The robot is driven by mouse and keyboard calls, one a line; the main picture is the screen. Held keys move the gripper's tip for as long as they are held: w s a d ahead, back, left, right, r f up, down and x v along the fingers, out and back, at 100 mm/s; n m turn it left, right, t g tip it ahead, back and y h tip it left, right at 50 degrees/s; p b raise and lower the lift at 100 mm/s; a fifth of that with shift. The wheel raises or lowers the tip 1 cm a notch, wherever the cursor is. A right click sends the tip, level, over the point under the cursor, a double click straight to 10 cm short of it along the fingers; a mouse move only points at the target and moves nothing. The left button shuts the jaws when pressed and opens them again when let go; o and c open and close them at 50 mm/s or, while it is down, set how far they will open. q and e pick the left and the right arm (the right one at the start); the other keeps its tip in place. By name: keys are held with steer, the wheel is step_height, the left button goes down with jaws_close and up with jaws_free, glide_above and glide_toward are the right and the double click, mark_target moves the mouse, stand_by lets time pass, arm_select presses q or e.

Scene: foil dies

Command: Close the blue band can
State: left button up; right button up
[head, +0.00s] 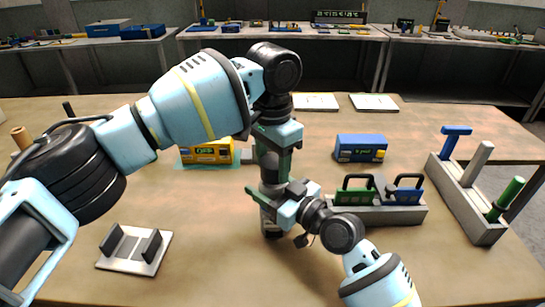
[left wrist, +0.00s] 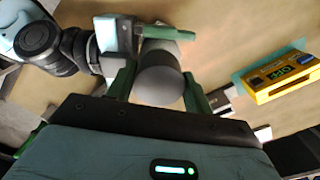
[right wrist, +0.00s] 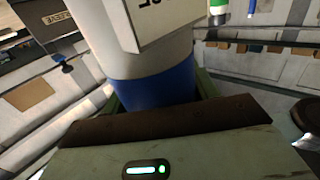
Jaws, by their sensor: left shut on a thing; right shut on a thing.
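The blue band can stands upright near the middle of the table in the head view (head: 271,228), mostly hidden by my grippers. The right wrist view shows its pale body, a label plate and the blue band (right wrist: 155,86). My right gripper (head: 276,203) is shut around the can from the side. My left gripper (head: 272,168) points down from above, directly over the can. Its green fingers are shut on a grey round piece (left wrist: 160,78), apparently the lid. I cannot tell whether the lid is seated on the can.
A yellow box with a green display (head: 208,152) sits on a cyan mat behind left. A blue box (head: 361,148) stands behind right. A grey rack (head: 380,214) and a long tray of handled tools (head: 468,205) are right. A pale plate with dark blocks (head: 133,249) lies front left.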

arm_select(q)
steer(key=shift+f, duration=0.75)
stand_by(0.6)
steer(key=o, duration=1)
steer(key=shift+o, duration=0.2)
steer(key=shift+s+d, duration=0.1)
steer(key=shift+d, duration=0.1)
step_height(320, 180, up, 12)
steer(key=shift+w+a, duration=0.2)
steer(key=shift+a, duration=0.1)
arm_select(e)
steer(key=o, duration=1.5)
